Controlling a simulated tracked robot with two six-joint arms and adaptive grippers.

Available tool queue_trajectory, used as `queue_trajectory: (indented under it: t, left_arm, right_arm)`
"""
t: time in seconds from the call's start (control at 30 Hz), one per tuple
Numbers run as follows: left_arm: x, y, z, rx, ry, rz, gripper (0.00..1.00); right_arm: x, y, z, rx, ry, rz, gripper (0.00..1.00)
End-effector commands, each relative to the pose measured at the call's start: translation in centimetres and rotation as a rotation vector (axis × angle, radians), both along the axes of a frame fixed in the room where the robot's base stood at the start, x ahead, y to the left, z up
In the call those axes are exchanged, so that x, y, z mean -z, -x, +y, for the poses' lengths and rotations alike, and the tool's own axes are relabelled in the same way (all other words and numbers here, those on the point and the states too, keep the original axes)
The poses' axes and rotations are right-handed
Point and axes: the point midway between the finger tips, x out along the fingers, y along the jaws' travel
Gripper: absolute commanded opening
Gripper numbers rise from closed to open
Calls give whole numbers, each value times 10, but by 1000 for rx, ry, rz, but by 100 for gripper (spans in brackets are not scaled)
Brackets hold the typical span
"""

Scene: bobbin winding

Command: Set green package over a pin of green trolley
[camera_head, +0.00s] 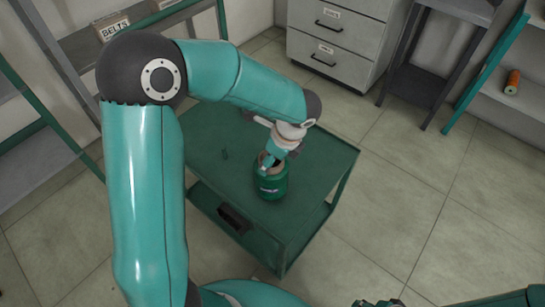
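The green package (271,187) is a short dark green cylinder with a pale label and a brownish top. It is upright at the middle of the green trolley (313,168), a low cart with a flat dark green top. My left gripper (266,165) points down at the package's top, with a finger against its rim. The arm hides part of this, so its grip is unclear. I cannot tell whether the package rests on the trolley top or sits around a pin. My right gripper (378,303) shows only partly at the bottom edge.
A grey drawer cabinet (335,45) and a dark metal stand (420,85) are behind the trolley. Shelves with a BELTS box (111,25) are at left. An orange-and-green spool (512,82) lies on the right shelf (525,100). Tiled floor at right is clear.

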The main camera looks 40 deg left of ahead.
Motion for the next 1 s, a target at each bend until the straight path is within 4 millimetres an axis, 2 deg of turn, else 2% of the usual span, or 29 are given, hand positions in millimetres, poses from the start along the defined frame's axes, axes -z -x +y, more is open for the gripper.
queue_trajectory:
  t: [0.13, 0.17, 0.3, 0.73, 0.87, 1.0]
  left_arm:
    - [0, 0, 0, 0, 0, -1, 0]
    - [0, 0, 0, 0, 0, -1, 74]
    - [0, 0, 0, 0, 0, -1, 98]
    - [-4, 0, -1, 0, -1, -1, 99]
    - [-17, -1, -6, 1, 0, -4, 99]
    - [-41, -2, -13, 2, 0, -6, 99]
  right_arm:
    - [0, 0, 0, 0, 0, 0, 40]
    - [0, 0, 0, 0, 0, 0, 40]
    - [0, 0, 0, 0, 0, 0, 40]
    - [-1, 0, 0, 0, 0, 0, 40]
    - [-1, 0, 0, 0, 0, 0, 40]
    - [-1, 0, 0, 0, 0, 0, 40]
